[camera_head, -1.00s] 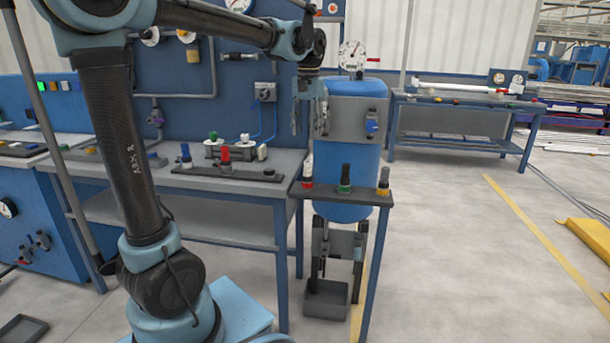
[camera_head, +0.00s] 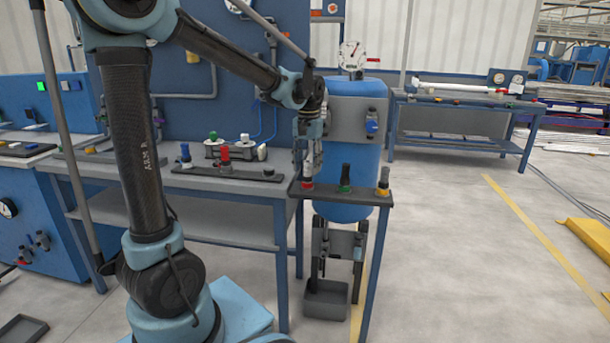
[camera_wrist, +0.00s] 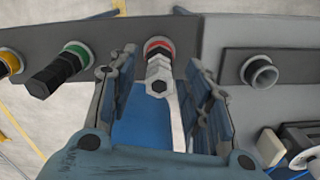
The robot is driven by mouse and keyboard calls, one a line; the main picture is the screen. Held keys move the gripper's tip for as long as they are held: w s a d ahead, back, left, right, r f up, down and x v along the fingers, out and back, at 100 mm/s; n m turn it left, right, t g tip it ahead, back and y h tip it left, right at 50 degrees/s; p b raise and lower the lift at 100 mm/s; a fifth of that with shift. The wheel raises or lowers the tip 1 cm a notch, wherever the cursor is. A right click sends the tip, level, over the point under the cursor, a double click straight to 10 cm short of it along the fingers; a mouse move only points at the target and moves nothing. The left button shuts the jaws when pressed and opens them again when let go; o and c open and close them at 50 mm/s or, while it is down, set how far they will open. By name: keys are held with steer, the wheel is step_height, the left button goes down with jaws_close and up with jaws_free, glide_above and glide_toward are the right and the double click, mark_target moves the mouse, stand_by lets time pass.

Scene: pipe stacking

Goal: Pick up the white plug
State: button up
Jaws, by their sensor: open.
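The white plug (camera_wrist: 157,75) shows in the wrist view as a pale hexagonal piece standing in a red-ringed holder (camera_wrist: 157,45) on a narrow grey shelf. My gripper (camera_wrist: 165,85) is open, with one finger on each side of the plug; I cannot tell whether either finger touches it. In the head view my gripper (camera_head: 307,170) points down over the left end of the small shelf. There the plug is mostly hidden by the fingers, and the red ring (camera_head: 307,186) shows just below them.
A black plug in a green ring (camera_wrist: 62,65) and one in a yellow ring (camera_wrist: 9,63) stand beside it on the shelf. A blue tank (camera_head: 345,214) stands behind the shelf (camera_head: 365,197).

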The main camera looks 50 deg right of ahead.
steer(key=shift+f, duration=0.55)
jaws_close()
step_height(320, 180, up, 10)
steer(key=shift+r, duration=0.1)
stand_by(0.4)
step_height(320, 180, up, 8)
stand_by(1.3)
steer(key=shift+s, duration=0.1)
